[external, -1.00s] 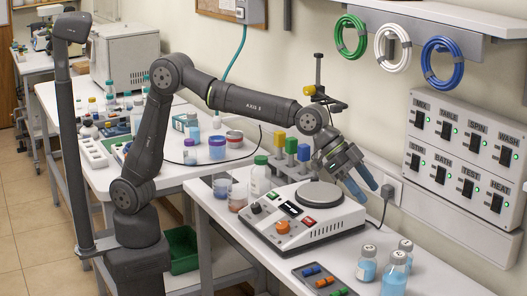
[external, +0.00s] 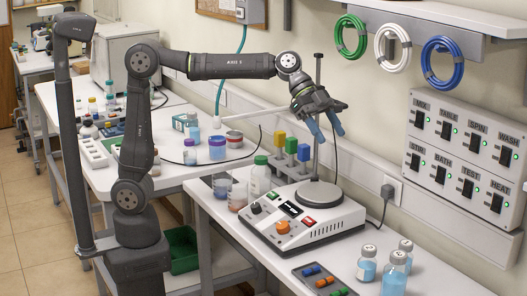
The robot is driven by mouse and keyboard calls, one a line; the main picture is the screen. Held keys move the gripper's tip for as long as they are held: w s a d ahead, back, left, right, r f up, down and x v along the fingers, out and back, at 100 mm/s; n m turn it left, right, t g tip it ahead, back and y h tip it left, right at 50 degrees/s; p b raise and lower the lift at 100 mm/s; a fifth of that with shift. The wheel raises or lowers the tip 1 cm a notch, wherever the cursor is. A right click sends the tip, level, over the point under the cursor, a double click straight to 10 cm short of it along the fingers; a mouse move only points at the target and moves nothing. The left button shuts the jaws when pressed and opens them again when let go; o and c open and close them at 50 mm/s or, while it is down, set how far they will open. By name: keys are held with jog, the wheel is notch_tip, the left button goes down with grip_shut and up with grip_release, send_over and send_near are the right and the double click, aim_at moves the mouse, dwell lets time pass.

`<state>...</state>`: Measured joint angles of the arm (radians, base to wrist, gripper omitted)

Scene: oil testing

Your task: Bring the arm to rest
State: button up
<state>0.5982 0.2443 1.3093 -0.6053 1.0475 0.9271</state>
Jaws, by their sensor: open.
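My gripper (external: 326,129) is in the air above the back of the hotplate stirrer, with its blue fingers apart and nothing between them. My arm reaches out level from a raised elbow, and the gripper tilts downward. The hotplate stirrer (external: 310,234) is white with a round grey plate (external: 318,194), and the plate is bare. A thin stand rod (external: 318,90) rises behind the plate, close to my wrist; I cannot tell the exact gap.
Bottles with blue liquid (external: 393,274) stand at the bench's front right. A tray of coloured pieces (external: 325,280) lies before the stirrer. A green-capped bottle (external: 260,176) stands left of it. Yellow, green and blue blocks (external: 291,146) stand behind. A switch panel (external: 466,155) is on the wall.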

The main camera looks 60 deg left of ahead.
jog(key=shift+m+g, duration=0.3)
jog(key=shift+m, duration=0.1)
jog(key=shift+a+f+v, duration=0.1)
jog(key=shift+v, duration=0.6)
jog(key=shift+a+f+v, duration=0.15)
jog(key=shift+v, duration=0.6)
jog(key=shift+a+f+v, duration=0.1)
jog(key=shift+v, duration=0.6)
jog(key=shift+o, duration=0.5)
